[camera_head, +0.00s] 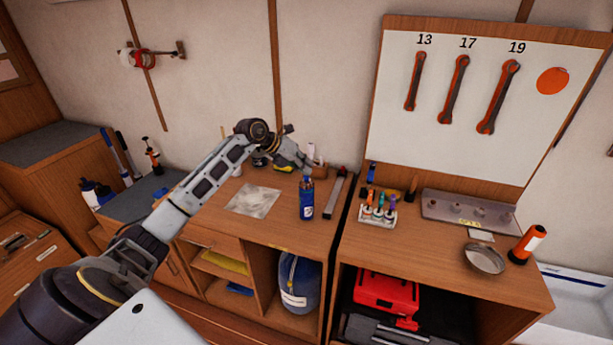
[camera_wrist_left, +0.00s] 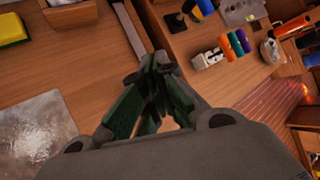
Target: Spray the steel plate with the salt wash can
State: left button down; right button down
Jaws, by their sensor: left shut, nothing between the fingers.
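The steel plate (camera_head: 253,200) is a pale, mottled square lying flat on the wooden bench; it also shows at the lower left of the left wrist view (camera_wrist_left: 32,128). A blue can (camera_head: 306,200) with a dark top and a pale label stands upright on the bench, to the right of the plate. I take it for the salt wash can, but its label is too small to read. My left gripper (camera_head: 304,168) is just above and behind the can's top, shut and empty; its fingers (camera_wrist_left: 155,78) meet in the left wrist view. My right gripper is not in view.
A yellow and dark sponge (camera_head: 284,168) lies behind the can, and a long grey bar (camera_head: 335,197) lies to its right. A rack of coloured items (camera_head: 377,213) and a round dish (camera_head: 485,259) stand on the right-hand bench. The bench before the plate is clear.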

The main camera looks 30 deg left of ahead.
pick_arm(q)
jog(key=shift+f+b, duration=0.3)
jog(key=shift+f, duration=0.25)
dwell(0.6)
jog(key=shift+r, duration=0.5)
jog(key=shift+r+p, duration=2)
jog(key=shift+r, duration=1)
